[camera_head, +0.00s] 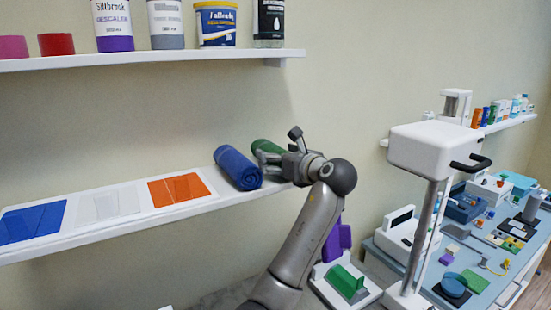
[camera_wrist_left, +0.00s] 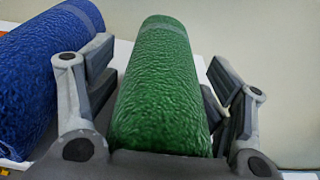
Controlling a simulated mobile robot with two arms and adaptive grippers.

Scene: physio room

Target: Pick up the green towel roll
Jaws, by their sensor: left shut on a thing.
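The green towel roll (camera_head: 266,147) lies on the lower wall shelf (camera_head: 110,229), partly hidden behind my left gripper (camera_head: 280,161) in the head view. In the left wrist view the green roll (camera_wrist_left: 160,95) lies lengthwise between the two fingers of my left gripper (camera_wrist_left: 160,105), which is shut on it. I cannot see a gap under the roll, and cannot tell whether it is clear of the shelf. My right gripper is not in view.
A blue towel roll (camera_head: 237,168) lies close on the left of the green one and also shows in the left wrist view (camera_wrist_left: 40,75). Blue, white and orange flat pads (camera_head: 180,189) lie further left. An upper shelf (camera_head: 150,58) holds several containers. A white device (camera_head: 433,150) stands right.

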